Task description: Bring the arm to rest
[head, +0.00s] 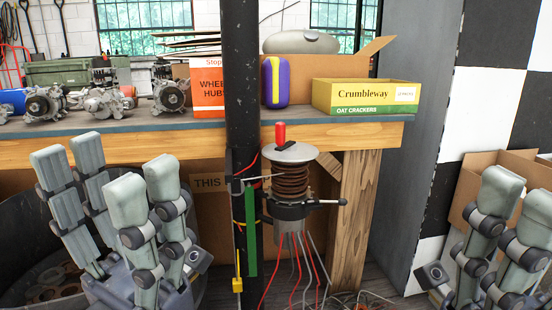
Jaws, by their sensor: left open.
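My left gripper (108,172) stands at the lower left with its grey padded fingers pointing up. The fingers are spread in two groups with a clear gap, and nothing is between them. My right gripper (508,215) is at the lower right with its fingers up. It is partly cut off by the picture's edge, so its opening is hard to judge. No object is seen in it.
A workbench (190,145) crosses the back, holding alternator parts (105,103), an orange box (207,88) and a yellow cracker box (365,96). A black post (241,60) with a copper coil device (291,180) stands between my grippers. A dark round bin (25,225) is behind the left one.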

